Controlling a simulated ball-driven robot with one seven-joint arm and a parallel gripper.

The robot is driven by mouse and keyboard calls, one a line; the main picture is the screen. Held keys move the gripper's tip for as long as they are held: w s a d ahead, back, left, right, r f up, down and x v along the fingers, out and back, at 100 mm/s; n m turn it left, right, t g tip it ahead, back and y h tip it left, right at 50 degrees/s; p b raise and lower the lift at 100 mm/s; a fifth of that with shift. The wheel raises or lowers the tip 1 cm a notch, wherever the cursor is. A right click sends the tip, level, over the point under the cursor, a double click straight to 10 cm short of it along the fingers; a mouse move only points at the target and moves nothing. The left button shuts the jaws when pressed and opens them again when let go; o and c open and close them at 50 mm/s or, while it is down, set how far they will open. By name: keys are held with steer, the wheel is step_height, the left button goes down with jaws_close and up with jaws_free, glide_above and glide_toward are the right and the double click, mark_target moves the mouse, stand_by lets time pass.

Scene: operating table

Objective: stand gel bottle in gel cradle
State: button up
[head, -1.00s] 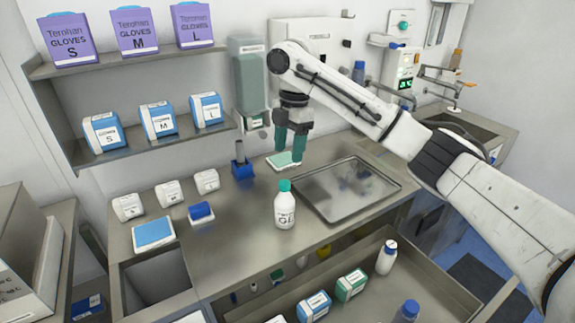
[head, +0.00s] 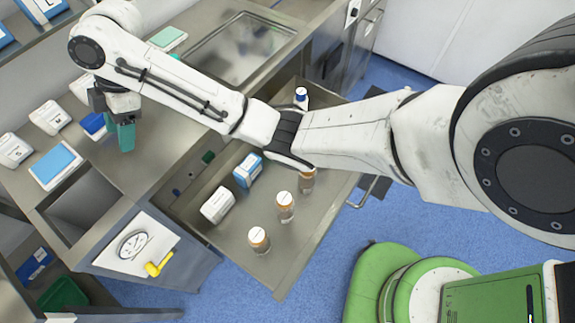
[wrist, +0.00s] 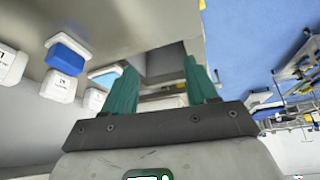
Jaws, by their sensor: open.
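My gripper (head: 122,138) is open and empty, its teal fingers pointing down over the front of the counter beside a blue block (head: 93,124). In the wrist view the fingers (wrist: 160,70) stand apart with nothing between them. The white gel bottle is almost wholly hidden behind my arm in the head view; only a bit of teal, probably its cap (head: 175,56), shows near the pale green pad (head: 167,38). The bottle cannot be made out in the wrist view. I cannot tell which thing is the gel cradle.
An open drawer (head: 290,240) below my arm holds boxes, orange-brown jars and a blue-capped bottle (head: 301,95). A square recess (head: 85,207) lies left of it. A blue pad (head: 55,163), white boxes (head: 48,117) and a steel tray (head: 238,48) are on the counter.

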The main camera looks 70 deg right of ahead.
steer(key=s+a+f+m, duration=0.3)
steer(key=s+f+m, duration=0.1)
steer(key=s+f, duration=0.35)
steer(key=s+a+f+m, duration=0.3)
steer(key=s+f+m, duration=0.1)
steer(key=s+f, duration=0.4)
steer(key=s+d+f+m+g+h, duration=0.1)
steer(key=s+d, duration=0.3)
steer(key=s, duration=0.6)
steer(key=s+d+f+m+h, duration=0.1)
steer(key=s+d+m+h, duration=0.2)
steer(key=s, duration=0.7)
steer(key=shift+d+f+m+g+h, duration=0.4)
steer(key=shift+d+m, duration=0.2)
steer(key=shift+d, duration=0.25)
